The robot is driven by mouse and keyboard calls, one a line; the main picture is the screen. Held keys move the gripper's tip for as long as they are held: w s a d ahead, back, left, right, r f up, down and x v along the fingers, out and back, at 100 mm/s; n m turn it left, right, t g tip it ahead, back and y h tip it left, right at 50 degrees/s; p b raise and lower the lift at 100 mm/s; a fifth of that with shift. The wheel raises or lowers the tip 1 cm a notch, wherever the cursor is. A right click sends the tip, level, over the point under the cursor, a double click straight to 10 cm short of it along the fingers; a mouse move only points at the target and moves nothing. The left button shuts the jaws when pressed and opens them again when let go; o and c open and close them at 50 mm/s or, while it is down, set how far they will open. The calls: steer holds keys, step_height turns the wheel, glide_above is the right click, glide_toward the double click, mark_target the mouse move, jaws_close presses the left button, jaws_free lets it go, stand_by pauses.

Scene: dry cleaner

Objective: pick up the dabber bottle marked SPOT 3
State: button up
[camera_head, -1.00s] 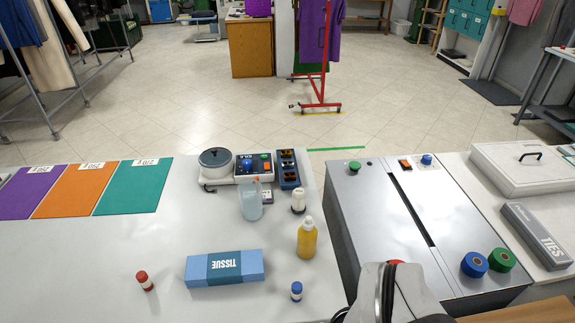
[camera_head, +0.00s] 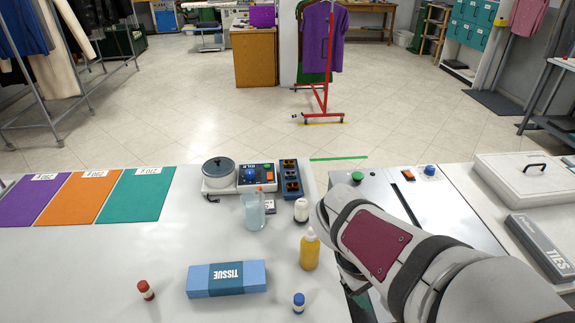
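Two small dabber-like bottles stand upright on the white counter: a red-capped one (camera_head: 146,290) at the lower left and a blue-capped one (camera_head: 299,303) at the front, right of the tissue box. A white bottle with a dark base (camera_head: 301,210) stands farther back. No SPOT 3 marking is readable on any of them. My arm reaches in from the lower right, right of the yellow bottle and over the metal-topped unit. The fingers of my gripper do not show.
A yellow bottle (camera_head: 309,250), a blue tissue box (camera_head: 226,278) and a clear spray bottle (camera_head: 253,210) stand on the counter. A device with a pot (camera_head: 219,172) and a blue rack (camera_head: 291,179) are behind. Coloured mats (camera_head: 136,195) lie left. The left front counter is clear.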

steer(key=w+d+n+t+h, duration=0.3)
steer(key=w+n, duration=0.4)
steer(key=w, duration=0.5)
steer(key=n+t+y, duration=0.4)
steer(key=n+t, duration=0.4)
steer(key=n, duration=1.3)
glide_above(300, 209)
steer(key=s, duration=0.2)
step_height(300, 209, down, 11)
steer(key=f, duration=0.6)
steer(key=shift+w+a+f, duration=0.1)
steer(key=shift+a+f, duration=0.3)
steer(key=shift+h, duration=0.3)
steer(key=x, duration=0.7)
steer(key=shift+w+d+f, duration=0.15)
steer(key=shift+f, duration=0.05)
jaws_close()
